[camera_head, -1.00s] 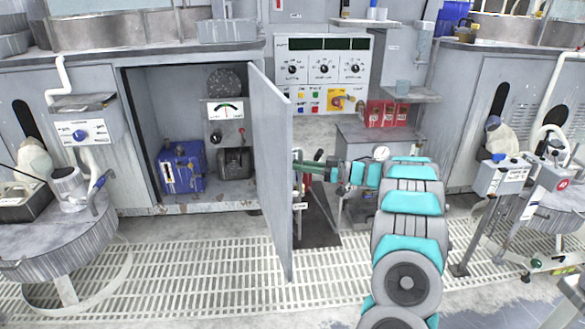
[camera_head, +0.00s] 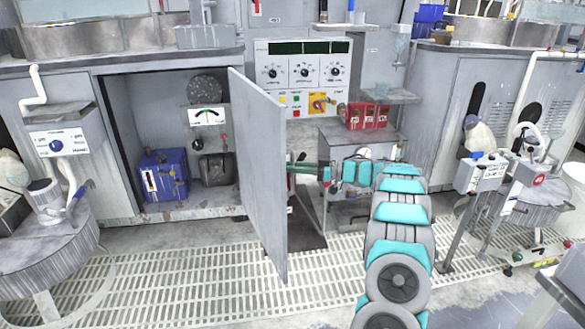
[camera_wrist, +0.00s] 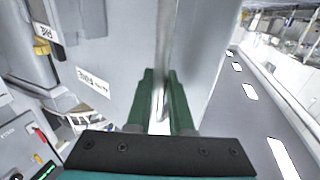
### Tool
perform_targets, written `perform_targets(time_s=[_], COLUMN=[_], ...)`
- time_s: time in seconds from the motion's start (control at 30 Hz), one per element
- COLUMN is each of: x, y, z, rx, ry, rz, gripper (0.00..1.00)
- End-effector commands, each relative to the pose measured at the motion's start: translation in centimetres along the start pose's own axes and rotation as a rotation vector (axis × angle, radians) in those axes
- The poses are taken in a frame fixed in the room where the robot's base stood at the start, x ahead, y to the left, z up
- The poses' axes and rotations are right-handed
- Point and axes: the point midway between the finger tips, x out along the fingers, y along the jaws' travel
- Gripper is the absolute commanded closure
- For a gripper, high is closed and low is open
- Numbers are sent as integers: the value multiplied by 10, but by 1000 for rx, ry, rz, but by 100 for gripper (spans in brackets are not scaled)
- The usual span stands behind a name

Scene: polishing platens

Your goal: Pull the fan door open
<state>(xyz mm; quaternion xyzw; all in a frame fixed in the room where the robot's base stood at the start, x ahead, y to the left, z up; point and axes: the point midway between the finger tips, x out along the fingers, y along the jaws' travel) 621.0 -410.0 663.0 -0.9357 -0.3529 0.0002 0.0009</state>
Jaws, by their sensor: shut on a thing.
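The fan door (camera_head: 262,165) is a grey metal panel. In the head view it stands wide open, swung out from the right side of the cabinet opening towards me. My gripper (camera_head: 303,168) is at the door's right side, with its tips partly hidden by the door. In the wrist view the green fingers of my gripper (camera_wrist: 163,98) are shut on the upright metal door handle (camera_wrist: 163,50). The grey door panel (camera_wrist: 118,55) with a small white label lies just beyond the fingers.
The open cabinet holds a blue box (camera_head: 162,178) and a gauge (camera_head: 207,116). A small cart (camera_head: 345,140) with red boxes (camera_head: 367,116) stands behind my arm. A round platen table (camera_head: 55,245) is at left. Grated floor (camera_head: 190,275) in front of the cabinet is clear.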

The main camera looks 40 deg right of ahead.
Motion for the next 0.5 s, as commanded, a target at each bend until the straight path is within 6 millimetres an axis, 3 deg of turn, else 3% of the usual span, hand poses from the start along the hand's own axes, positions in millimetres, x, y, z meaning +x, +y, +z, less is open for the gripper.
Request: perform_targets(time_s=[0.07, 0.1, 0.33, 0.5], x=[2, 2, 2, 1], y=[2, 1, 1, 0], z=[-3, -3, -2, -1], rx=[-4, -4, -2, -1], ry=[3, 3, 2, 1], rz=[3, 2, 1, 1], gripper=[100, 77, 51, 50])
